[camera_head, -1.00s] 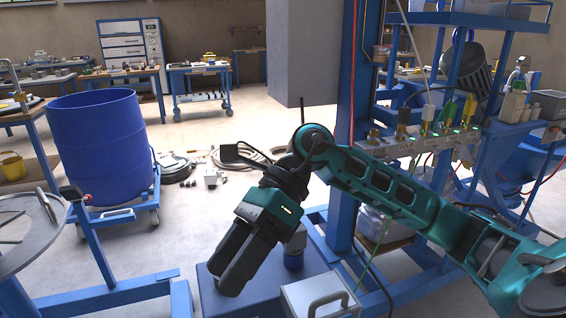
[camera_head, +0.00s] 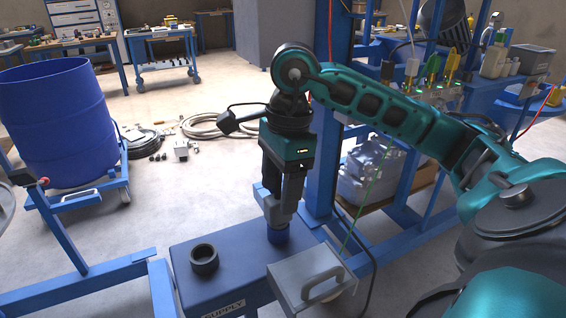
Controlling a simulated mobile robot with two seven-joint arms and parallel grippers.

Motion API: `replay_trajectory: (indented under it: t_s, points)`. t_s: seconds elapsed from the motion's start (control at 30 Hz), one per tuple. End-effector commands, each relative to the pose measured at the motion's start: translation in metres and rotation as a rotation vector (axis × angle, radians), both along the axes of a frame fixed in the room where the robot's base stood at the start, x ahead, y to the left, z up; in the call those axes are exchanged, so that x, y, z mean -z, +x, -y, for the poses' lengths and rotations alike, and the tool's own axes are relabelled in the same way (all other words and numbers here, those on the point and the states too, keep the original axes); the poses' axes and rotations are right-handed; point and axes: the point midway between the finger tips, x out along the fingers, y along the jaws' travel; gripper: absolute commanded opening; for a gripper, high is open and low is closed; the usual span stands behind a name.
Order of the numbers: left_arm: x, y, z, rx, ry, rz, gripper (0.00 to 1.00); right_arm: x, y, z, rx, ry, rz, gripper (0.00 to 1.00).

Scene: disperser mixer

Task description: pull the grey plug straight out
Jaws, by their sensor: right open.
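The grey plug (camera_head: 270,207) stands upright in a blue round socket (camera_head: 277,236) on top of the blue supply box (camera_head: 225,240). My right gripper (camera_head: 283,205) points down at the plug, with its dark fingers beside and partly in front of it. The jaws are open. The fingers hide part of the plug, and I cannot tell whether they touch it. My left gripper is out of view.
A black ring-shaped socket (camera_head: 204,260) sits on the box to the left. A grey case with a handle (camera_head: 310,280) stands close at the front right. A blue post (camera_head: 322,140) rises behind my gripper. A blue drum (camera_head: 60,125) stands at left.

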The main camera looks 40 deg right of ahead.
Motion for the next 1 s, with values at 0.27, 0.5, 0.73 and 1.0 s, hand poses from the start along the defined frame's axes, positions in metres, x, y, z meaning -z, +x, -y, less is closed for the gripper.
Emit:
replay_trajectory:
  t_s: [0.27,0.5,0.73,1.0]
  points:
    - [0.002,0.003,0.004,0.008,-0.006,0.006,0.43,0.040,0.001,-0.005,-0.002,0.002,-0.002,0.66]
    - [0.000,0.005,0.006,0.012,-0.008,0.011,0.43,0.047,0.002,-0.006,-0.001,0.001,0.000,0.66]
    - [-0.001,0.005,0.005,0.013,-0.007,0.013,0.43,0.047,0.002,-0.006,-0.001,0.001,0.000,0.62]
    - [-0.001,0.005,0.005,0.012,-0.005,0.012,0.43,0.047,0.002,-0.006,-0.001,0.002,0.001,0.36]
